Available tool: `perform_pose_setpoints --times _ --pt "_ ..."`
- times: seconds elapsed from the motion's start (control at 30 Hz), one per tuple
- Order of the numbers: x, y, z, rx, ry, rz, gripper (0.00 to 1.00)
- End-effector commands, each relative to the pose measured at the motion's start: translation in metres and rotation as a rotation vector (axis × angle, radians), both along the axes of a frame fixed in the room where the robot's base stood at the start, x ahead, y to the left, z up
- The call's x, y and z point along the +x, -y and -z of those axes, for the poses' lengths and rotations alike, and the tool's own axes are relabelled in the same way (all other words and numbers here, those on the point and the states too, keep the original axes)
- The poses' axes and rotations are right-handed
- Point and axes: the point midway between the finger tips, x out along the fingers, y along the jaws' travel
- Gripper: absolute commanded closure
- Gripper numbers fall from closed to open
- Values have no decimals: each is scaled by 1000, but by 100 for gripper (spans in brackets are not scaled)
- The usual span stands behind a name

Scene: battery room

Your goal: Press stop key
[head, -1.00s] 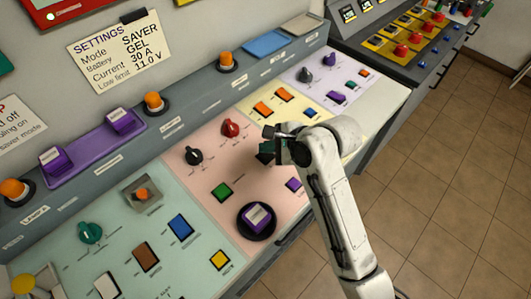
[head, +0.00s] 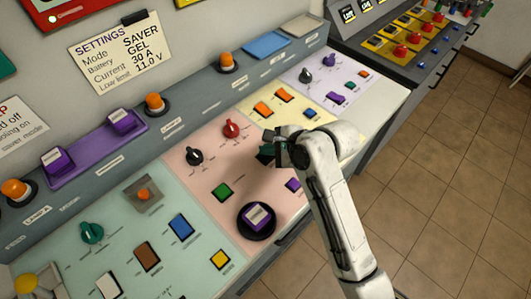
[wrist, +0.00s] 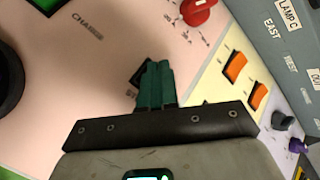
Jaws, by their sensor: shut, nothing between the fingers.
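My gripper (head: 266,150) is over the pink panel (head: 248,160), below the red knob. In the wrist view its two teal fingers (wrist: 158,68) are shut together with nothing held. A dark-edged key (wrist: 138,74) shows just beside the fingertips, and the fingers cover most of it. The label by it is partly hidden and begins "ST". I cannot tell whether the fingertips touch the key. In the head view the gripper hides this key.
Yellow and lilac panels lie beyond. An upright ledge with orange lamps (head: 226,62) runs behind.

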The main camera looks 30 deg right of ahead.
Motion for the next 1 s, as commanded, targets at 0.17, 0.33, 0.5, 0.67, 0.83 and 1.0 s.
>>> perform_pose_setpoints --times 0.17,0.33,0.5,0.67,0.83,1.0 --pt "0 0 0 0 0 0 100" --pt "0 0 2 0 0 0 100" --pt "0 0 3 0 -1 -1 100" --pt "0 0 5 1 0 1 100" --pt "0 0 7 1 0 1 100" --pt "0 0 9 1 -1 0 100"
